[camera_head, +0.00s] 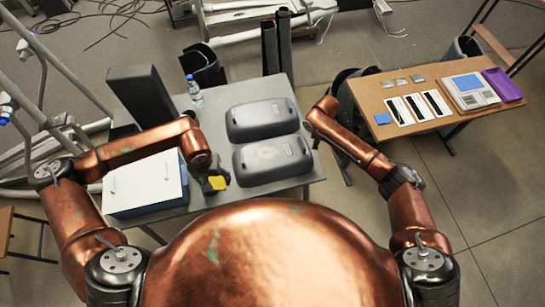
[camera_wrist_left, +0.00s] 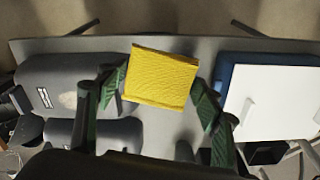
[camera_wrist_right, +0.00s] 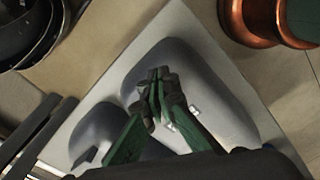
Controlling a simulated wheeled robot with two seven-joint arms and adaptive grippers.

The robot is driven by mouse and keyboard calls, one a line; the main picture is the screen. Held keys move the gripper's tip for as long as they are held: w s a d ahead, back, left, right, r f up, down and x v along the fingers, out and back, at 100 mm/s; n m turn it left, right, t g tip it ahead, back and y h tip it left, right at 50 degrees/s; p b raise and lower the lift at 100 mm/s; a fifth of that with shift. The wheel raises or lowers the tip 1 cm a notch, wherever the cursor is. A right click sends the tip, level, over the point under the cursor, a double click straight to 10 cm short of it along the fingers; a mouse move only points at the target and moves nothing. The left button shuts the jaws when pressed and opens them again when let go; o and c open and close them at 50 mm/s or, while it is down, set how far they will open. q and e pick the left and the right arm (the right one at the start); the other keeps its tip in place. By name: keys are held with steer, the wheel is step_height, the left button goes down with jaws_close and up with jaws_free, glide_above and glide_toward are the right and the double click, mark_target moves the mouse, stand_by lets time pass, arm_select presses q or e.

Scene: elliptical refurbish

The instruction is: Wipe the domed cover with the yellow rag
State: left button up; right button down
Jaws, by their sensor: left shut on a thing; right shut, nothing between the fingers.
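Two dark grey domed covers lie on the grey table (camera_head: 225,199). The near domed cover (camera_head: 285,165) has a pale smudge on top; the far domed cover (camera_head: 262,118) lies behind it. The smudged cover (camera_wrist_left: 45,82) also shows at the left of the left wrist view. My left gripper (camera_head: 216,182) is shut on the yellow rag (camera_wrist_left: 162,76), beside the near cover's left end and apart from it. My right gripper (camera_wrist_right: 160,84) is shut and empty, with a cover (camera_wrist_right: 200,90) beyond its fingers in the right wrist view. The head view mostly hides it.
A blue box with a white lid (camera_head: 145,187) stands left of the rag. A water bottle (camera_head: 195,93) stands at the table's back. A wooden table (camera_head: 395,84) at right holds cards, a blue-topped device (camera_head: 468,91) and a purple tray (camera_head: 503,85).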

arm_select(q)
steer(key=shift+f+b, duration=1.35)
steer(key=shift+f, duration=0.05)
arm_select(e)
steer(key=shift+f, duration=3.05)
arm_select(q)
steer(key=w+d+f, duration=0.3)
steer(key=w+d, duration=0.9)
steer(key=w, duration=0.3)
glide_above(279, 151)
steer(key=f, duration=0.2)
steer(key=shift+d+f, duration=0.15)
steer(key=shift+f, duration=2.7)
steer(key=shift+f, duration=0.95)
